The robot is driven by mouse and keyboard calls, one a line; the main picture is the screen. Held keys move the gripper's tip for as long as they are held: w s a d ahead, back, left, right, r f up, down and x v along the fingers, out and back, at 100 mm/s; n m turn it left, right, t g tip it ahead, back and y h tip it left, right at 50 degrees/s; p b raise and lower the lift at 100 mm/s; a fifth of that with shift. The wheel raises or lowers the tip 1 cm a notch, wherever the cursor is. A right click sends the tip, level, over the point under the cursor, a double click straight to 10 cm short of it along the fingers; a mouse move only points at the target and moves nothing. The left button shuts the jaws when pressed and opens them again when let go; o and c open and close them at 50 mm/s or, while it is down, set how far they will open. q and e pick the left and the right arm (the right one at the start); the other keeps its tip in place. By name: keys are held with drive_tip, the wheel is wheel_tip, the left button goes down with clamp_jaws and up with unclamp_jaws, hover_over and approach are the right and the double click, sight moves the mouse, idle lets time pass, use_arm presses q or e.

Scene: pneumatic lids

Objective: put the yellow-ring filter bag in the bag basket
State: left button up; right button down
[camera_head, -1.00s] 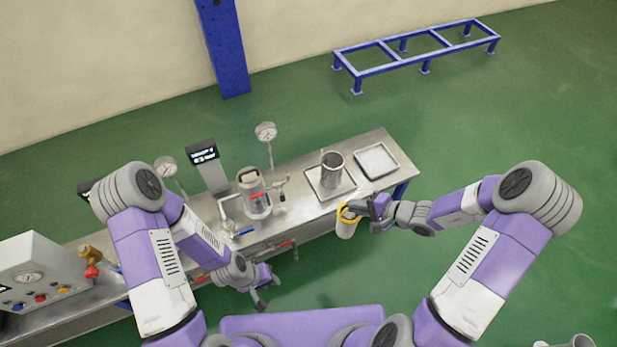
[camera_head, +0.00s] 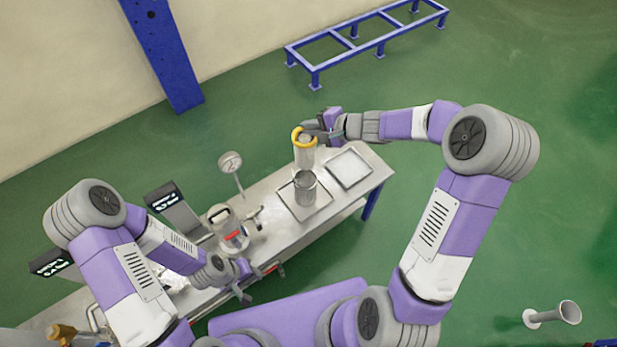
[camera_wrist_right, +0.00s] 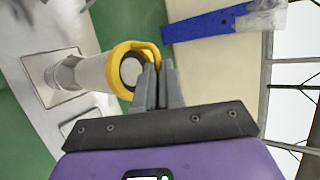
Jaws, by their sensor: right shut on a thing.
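The yellow-ring filter bag (camera_head: 305,156) is a white cylinder with a yellow ring at its top. My right gripper (camera_head: 318,134) is shut on the ring and holds the bag upright above the table. In the right wrist view the gripper (camera_wrist_right: 157,78) grips the edge of the yellow ring (camera_wrist_right: 119,68). The bag basket (camera_head: 306,188), a grey metal cylinder open at the top, stands on a square tray (camera_head: 290,208). In the head view the bag is just above and behind the basket, apart from it as far as I can tell. My left gripper (camera_head: 246,292) is low at the table's front; its opening is unclear.
An empty shallow tray (camera_head: 350,169) lies to the right of the basket on the steel table (camera_head: 330,214). A clear housing (camera_head: 230,232), a gauge (camera_head: 230,163) and a display (camera_head: 167,198) stand to the left. A blue frame (camera_head: 350,47) stands behind on the floor.

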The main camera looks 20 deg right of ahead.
sight(310, 163)
wheel_tip(310, 163, down, 18)
drive_tip(key=b, duration=0.4)
drive_tip(key=shift+r+b, duration=0.25)
drive_tip(key=shift+b, duration=0.15)
drive_tip(key=shift+f+b, duration=0.6)
drive_tip(key=shift+f, duration=1.95)
drive_tip(key=shift+f, duration=0.1)
drive_tip(key=c, duration=1.7)
unclamp_jaws()
drive_tip(key=o, duration=0.4)
drive_tip(key=shift+o, duration=0.2)
